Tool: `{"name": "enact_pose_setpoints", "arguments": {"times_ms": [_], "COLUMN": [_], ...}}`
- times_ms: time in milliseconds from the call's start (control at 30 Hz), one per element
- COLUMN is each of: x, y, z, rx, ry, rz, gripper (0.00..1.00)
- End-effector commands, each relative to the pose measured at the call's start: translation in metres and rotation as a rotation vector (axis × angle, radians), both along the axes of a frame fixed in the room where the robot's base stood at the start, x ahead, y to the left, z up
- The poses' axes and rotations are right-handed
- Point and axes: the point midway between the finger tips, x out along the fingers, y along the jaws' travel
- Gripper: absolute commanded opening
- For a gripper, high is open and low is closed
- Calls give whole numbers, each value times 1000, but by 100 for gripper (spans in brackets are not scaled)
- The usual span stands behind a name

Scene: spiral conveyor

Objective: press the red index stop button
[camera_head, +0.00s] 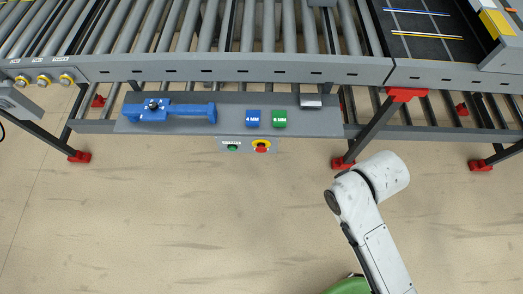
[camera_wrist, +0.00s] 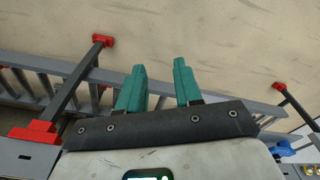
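Bare floor and the conveyor frame lie beyond the fingers. The fingers do not show in the head view, where my white arm is to the right of the box. I cannot make out the red button in the wrist view.
The shelf (camera_head: 185,126) holds a blue tool (camera_head: 170,111), a blue block (camera_head: 253,118) and a green block (camera_head: 279,118). Roller conveyor (camera_head: 230,73) runs above. A dark leg with a red foot (camera_head: 343,163) stands right of the box. Floor in front is clear.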

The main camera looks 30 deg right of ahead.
Motion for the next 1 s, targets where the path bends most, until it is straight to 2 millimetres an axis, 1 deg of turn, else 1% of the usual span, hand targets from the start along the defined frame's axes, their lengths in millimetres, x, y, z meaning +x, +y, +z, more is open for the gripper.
{"name": "enact_pose_setpoints", "arguments": {"times_ms": [33, 67, 333, 1000], "x": [0, 0, 0, 0], "y": [0, 0, 0, 0], "z": [0, 0, 0, 0], "rx": [0, 0, 0, 0], "ry": [0, 0, 0, 0], "rz": [0, 0, 0, 0], "gripper": [29, 26, 1, 0]}}
